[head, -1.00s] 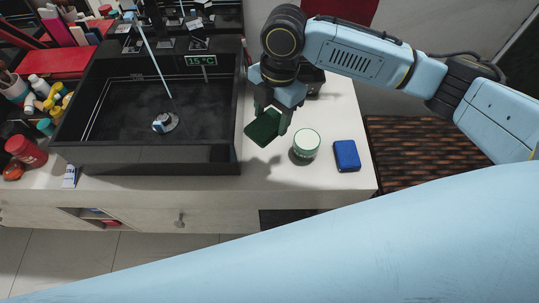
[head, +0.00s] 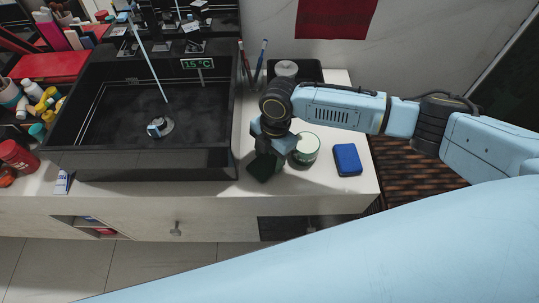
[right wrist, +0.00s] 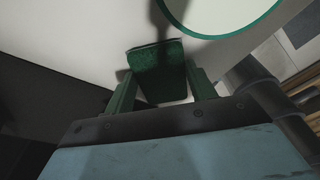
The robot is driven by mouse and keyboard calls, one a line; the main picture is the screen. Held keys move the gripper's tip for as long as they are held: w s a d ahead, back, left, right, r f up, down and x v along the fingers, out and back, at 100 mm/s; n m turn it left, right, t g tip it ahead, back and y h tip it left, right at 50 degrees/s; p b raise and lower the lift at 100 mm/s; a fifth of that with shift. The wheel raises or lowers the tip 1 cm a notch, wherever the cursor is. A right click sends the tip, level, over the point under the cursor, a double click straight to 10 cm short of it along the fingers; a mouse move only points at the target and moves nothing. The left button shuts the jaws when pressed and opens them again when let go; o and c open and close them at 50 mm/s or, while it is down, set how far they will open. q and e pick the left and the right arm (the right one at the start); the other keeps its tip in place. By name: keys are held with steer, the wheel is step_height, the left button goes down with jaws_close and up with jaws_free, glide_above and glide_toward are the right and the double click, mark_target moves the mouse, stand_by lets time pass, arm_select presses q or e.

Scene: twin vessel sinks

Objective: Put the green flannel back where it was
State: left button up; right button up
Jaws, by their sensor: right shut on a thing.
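The green flannel (head: 262,168) is a small dark green folded piece just right of the black sink. My right gripper (head: 270,152) is shut on it and points down at the white counter. In the right wrist view the flannel (right wrist: 158,70) sits between the two green fingers of the gripper (right wrist: 162,90). I cannot tell whether its lower edge touches the counter. The head view partly hides it behind the gripper. My left gripper is not in view.
A round green-rimmed white jar (head: 307,150) stands close right of the gripper, with a blue box (head: 347,160) beyond it. The black sink (head: 140,160) is at left. A dark tray (head: 306,70) is behind. Bare counter (head: 310,190) lies in front.

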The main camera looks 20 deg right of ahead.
steer(key=o, duration=1)
steer(key=shift+c, duration=0.2)
step_height(320, 180, up, 12)
steer(key=d+p, duration=0.1)
steer(key=p, duration=0.1)
steer(key=shift+w+d, duration=0.3)
steer(key=shift+w, duration=0.15)
